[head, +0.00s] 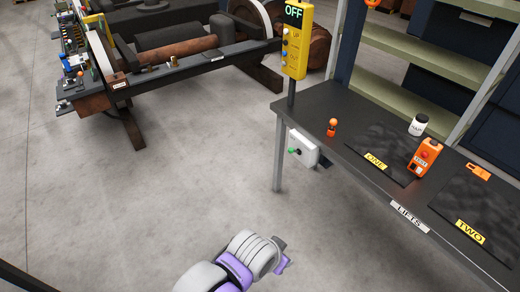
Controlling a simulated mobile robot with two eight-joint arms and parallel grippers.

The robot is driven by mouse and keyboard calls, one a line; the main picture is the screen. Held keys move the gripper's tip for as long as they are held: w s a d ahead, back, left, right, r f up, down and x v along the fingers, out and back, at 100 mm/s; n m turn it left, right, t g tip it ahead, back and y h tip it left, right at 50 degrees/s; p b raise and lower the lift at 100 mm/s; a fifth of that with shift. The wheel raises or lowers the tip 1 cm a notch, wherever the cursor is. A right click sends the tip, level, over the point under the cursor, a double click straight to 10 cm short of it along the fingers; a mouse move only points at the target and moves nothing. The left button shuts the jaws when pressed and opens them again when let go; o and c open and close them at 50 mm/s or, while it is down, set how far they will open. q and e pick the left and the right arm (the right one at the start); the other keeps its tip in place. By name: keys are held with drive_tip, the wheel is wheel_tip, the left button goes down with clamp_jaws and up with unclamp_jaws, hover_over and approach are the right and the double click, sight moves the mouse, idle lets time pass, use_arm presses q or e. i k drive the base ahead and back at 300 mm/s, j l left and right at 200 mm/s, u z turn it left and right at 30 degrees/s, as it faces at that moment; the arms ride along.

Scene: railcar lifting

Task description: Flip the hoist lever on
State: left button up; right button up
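A white box (304,148) is fixed to the side of the dark table, below its left end. A small lever with a green tip (293,151) sticks out from the box to the left. A yellow control panel (296,45) stands on a post at the table's corner; its display reads OFF, with several knobs below. A white and purple arm of mine, seemingly the left, comes in at the bottom, with what looks like its gripper (281,258) at the end. It is low and well apart from the box. Its finger opening cannot be made out. My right gripper is not in view.
The dark table (350,118) holds mats labelled ONE and TWO, an orange device (425,157), a white bottle (418,125), and small orange items. A LIFTS label is on its front edge. Machinery (170,60) stands behind. The floor left of the table is clear.

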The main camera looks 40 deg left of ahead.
sight(290, 151)
drive_tip(key=u, duration=1.1)
drive_tip(key=i+l+u, duration=0.1)
drive_tip(key=i+l, duration=0.2)
drive_tip(key=i, duration=0.2)
drive_tip(key=i+l+u, duration=0.15)
drive_tip(key=i+l, duration=0.2)
drive_tip(key=i, duration=0.1)
